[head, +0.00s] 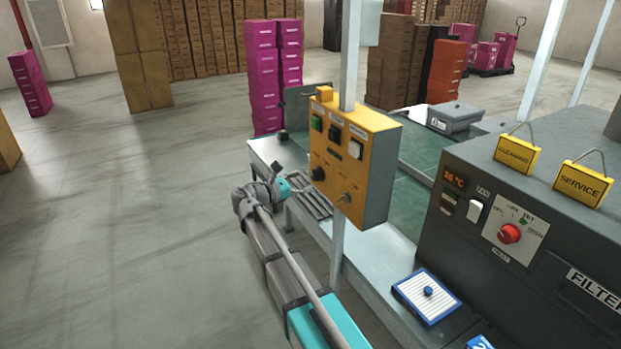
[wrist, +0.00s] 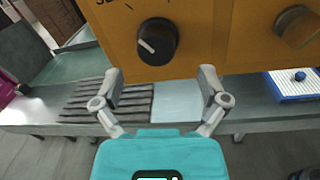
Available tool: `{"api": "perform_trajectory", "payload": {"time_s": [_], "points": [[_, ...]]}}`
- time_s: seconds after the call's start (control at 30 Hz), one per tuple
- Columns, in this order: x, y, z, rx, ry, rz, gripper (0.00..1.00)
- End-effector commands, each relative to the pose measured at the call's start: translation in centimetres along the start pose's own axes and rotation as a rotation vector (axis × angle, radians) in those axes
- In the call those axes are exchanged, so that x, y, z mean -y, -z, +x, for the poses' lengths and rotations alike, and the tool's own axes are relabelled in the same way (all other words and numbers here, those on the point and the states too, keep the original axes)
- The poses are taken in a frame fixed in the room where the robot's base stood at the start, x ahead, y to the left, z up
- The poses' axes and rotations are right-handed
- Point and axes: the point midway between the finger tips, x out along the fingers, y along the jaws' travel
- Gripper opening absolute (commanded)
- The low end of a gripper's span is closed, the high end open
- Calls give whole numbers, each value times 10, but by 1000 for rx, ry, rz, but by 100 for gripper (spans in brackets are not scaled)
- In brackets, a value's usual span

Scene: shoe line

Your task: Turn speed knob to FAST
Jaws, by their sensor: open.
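The speed knob (wrist: 157,41) is a round black dial with a pale pointer line on the yellow control box. In the wrist view its pointer is turned toward the lower left; the label above it is cut off. In the head view the knob (head: 318,174) sits low on the left of the yellow box (head: 374,165). My gripper (wrist: 160,80) is open and empty, its two fingers spread just below and in front of the knob, apart from it. In the head view my gripper (head: 292,185) is left of the box, its fingertips hard to make out.
The box hangs on a grey post above the conveyor table. A grey machine with a red knob (head: 510,233) stands at the right. A blue-and-white pad (head: 427,297) lies on the table.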

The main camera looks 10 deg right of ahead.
Motion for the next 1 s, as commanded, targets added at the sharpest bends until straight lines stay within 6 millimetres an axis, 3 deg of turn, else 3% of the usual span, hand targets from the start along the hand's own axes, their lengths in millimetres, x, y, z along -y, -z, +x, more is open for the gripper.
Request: {"api": "perform_trajectory", "payload": {"time_s": [0.3,0.77,1.0], "points": [[0,0,37,0,2,0,93],[0,0,45,0,1,0,93],[0,0,45,0,1,0,50]]}}
